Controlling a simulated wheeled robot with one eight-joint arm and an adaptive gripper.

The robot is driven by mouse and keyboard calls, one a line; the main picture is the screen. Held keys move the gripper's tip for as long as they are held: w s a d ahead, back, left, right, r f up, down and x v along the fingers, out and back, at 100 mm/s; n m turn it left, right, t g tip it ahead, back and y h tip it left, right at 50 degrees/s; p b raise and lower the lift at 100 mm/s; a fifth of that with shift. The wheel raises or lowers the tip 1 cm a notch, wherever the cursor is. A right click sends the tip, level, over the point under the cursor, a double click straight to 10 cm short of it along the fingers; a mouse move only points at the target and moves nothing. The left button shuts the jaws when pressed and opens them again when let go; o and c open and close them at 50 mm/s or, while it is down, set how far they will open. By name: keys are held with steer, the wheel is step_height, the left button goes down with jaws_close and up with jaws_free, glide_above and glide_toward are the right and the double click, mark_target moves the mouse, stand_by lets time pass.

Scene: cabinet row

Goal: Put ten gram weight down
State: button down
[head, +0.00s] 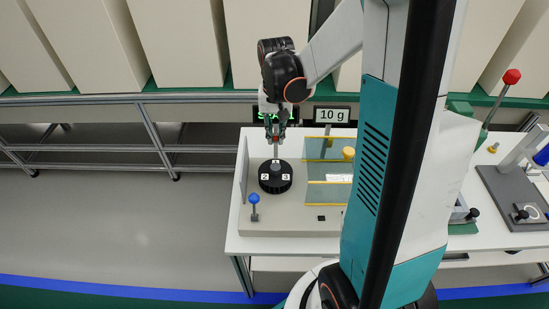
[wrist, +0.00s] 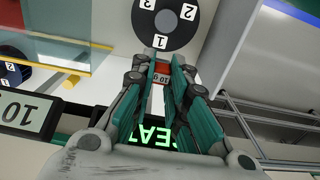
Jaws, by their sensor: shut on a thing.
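My gripper (head: 277,134) is above the left part of the white table. The weight appears held above the turntable's near edge in that view; the exact gap cannot be told.
A 10 g sign (head: 332,115) stands behind, beside a green-lit display (wrist: 160,135) that is partly hidden. Glass panels with yellow edges (head: 328,172) stand to the right of the turntable. A blue-knobbed lever (head: 254,206) is in front left. Another device (head: 515,190) is far right.

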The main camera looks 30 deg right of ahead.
step_height(320, 180, down, 10)
steer(key=b, duration=0.2)
steer(key=shift+r+b, duration=0.15)
steer(key=shift+b, duration=0.25)
steer(key=c, duration=1.6)
jaws_free()
step_height(320, 180, up, 12)
steer(key=p, duration=0.4)
